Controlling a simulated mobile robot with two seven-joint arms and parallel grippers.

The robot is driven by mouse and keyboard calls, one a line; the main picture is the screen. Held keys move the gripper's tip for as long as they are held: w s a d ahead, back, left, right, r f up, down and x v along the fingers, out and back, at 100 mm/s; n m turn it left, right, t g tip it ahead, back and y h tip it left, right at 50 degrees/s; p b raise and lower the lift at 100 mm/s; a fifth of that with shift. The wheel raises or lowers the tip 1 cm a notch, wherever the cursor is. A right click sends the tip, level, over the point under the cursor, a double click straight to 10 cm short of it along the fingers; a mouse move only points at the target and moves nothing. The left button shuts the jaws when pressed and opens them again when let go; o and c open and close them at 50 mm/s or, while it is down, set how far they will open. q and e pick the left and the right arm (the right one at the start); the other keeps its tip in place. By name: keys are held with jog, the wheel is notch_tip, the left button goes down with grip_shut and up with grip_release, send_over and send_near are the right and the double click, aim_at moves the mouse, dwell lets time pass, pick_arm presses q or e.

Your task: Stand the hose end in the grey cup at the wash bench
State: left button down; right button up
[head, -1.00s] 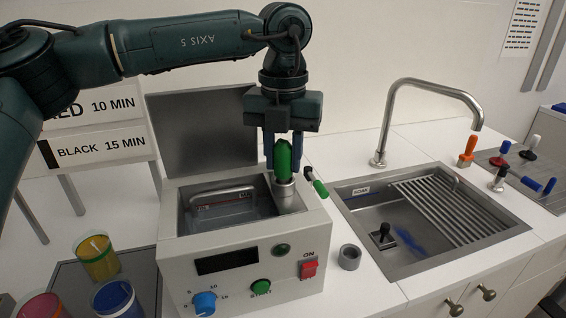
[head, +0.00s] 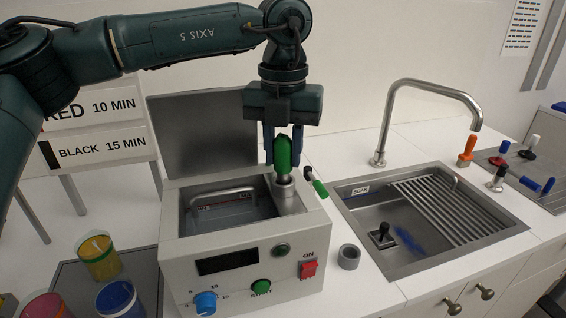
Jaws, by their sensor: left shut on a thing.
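My left gripper (head: 283,152) points down over the right back corner of the grey bath unit, shut on a green-handled piece (head: 284,158). I take this for the hose end; no hose shows clearly. It is upright, its lower end at the mouth of a metal sleeve (head: 286,198) on the bath's corner. I cannot tell how much is still inside the sleeve. A small grey cup (head: 349,257), open at the top, stands on the white bench between the bath unit and the sink, apart from the gripper. My right gripper is not in view.
The bath unit (head: 245,245) has a raised lid behind it. A green-and-black tool (head: 319,187) lies behind its right side. The sink (head: 400,262) with a tall tap (head: 430,90) is to the right. Colored jars (head: 98,258) stand at the lower left.

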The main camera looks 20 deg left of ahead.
pick_arm(q)
jog(key=shift+r, duration=0.25)
jog(key=shift+r+p, duration=1.75)
jog(key=shift+r, duration=0.7)
jog(key=shift+f, duration=0.1)
